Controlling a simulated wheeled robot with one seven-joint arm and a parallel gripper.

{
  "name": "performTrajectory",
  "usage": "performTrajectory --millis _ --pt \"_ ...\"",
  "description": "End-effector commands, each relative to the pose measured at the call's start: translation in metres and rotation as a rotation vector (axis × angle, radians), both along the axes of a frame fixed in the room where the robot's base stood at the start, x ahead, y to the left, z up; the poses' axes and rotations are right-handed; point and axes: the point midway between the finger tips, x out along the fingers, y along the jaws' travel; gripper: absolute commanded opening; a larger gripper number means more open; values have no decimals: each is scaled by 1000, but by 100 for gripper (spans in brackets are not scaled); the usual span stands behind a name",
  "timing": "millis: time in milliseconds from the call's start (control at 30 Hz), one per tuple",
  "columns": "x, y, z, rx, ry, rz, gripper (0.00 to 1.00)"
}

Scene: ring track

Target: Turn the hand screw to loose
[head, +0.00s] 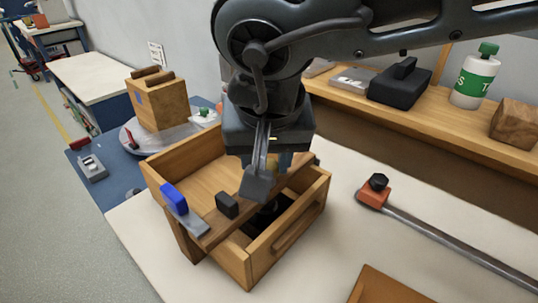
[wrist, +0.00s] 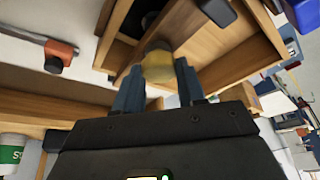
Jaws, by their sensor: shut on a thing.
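The hand screw shows in the wrist view as a round yellow knob (wrist: 158,66) between my two fingers. My gripper (wrist: 158,82) is shut on it. In the head view my gripper (head: 266,172) is over a wooden bar (head: 218,228) that lies across an open wooden box (head: 292,236). There my fingers hide most of the knob. A black block (head: 227,205) and a blue-handled piece on a grey plate (head: 174,198) are on or beside the bar's near end. The knob's thread is not visible.
An orange-headed bar clamp (head: 440,238) lies on the white top to the right. A shelf (head: 448,112) behind holds a black case (head: 400,82), a green-capped bottle (head: 475,78) and a wooden block (head: 514,121). A round plate with a wooden block (head: 158,100) stands at left.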

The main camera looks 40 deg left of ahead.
Motion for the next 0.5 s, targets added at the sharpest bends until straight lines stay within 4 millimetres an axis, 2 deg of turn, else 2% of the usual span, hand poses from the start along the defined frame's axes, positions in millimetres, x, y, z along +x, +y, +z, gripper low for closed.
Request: performTrajectory --millis 100,133,367,500 --pt "1 0 0 1 -2 0 9" --pt "1 0 0 1 -2 0 42" --pt "1 0 0 0 -1 -1 64" --pt "0 0 0 0 0 -1 64"
